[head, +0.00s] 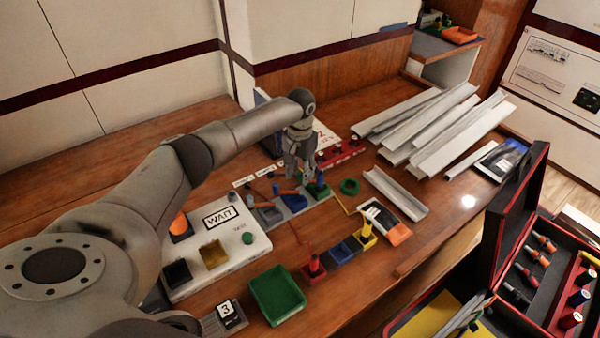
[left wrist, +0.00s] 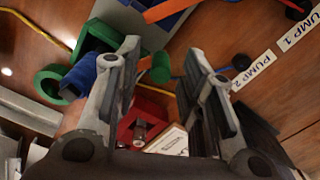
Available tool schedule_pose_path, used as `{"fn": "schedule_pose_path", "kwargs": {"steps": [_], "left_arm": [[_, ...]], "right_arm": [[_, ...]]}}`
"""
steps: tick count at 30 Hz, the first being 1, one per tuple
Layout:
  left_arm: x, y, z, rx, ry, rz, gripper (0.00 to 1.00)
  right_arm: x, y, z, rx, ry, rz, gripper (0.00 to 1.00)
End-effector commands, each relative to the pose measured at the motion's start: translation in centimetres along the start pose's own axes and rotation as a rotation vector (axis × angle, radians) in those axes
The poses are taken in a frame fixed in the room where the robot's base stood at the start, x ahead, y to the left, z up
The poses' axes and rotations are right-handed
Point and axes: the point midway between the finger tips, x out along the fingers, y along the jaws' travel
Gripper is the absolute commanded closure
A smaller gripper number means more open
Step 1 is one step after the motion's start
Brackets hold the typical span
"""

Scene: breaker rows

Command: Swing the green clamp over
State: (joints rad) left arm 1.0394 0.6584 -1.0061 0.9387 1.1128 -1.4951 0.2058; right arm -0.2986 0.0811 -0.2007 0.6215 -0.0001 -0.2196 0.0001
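My left gripper (head: 300,172) is over the row of coloured blocks at the back of the bench. In the left wrist view its two fingers (left wrist: 164,52) are apart. A small green cylinder (left wrist: 161,68) shows in the gap between them; I cannot tell whether it lies between the fingers or below them. A green block with a blue cylinder (left wrist: 84,74) is left of the fingers, and a green ring (left wrist: 49,84) is beside it. In the head view the green block (head: 319,193) is close to my gripper, and the green ring (head: 349,186) lies to its right. My right gripper is out of view.
A red block (left wrist: 134,122) is beneath the fingers. A second row with a red block (head: 313,271) and a yellow block (head: 366,238) stands nearer. A green tray (head: 277,296), grey metal channels (head: 425,122) and an open case (head: 515,220) surround the rows.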

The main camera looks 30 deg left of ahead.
Motion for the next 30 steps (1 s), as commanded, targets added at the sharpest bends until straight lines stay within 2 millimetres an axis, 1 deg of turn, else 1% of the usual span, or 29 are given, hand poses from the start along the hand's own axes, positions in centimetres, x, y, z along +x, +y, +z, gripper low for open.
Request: {"fn": "schedule_pose_path", "kwargs": {"steps": [4,11,12,18,20,21,30], "left_arm": [[0.85,0.03,0.04,0.0,-0.001,0.0,0.63],[0.93,0.02,0.03,0.001,0.0,0.0,0.63],[0.93,0.02,0.03,0.001,0.0,0.0,0.65],[0.89,0.01,0.02,0.0,0.0,0.0,0.9],[0.89,0.01,0.02,0.0,0.0,0.0,0.98],[0.88,0.01,0.01,0.0,0.0,0.0,1.0],[0.84,0.06,-0.06,0.008,0.002,0.001,1.0]], "right_arm": [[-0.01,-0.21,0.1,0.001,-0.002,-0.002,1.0],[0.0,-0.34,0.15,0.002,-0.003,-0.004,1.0],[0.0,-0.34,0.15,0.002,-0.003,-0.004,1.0],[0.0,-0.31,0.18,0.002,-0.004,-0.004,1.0],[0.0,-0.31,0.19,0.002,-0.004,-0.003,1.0],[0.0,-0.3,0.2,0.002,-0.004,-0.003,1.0],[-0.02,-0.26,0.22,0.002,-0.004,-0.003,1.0]]}}
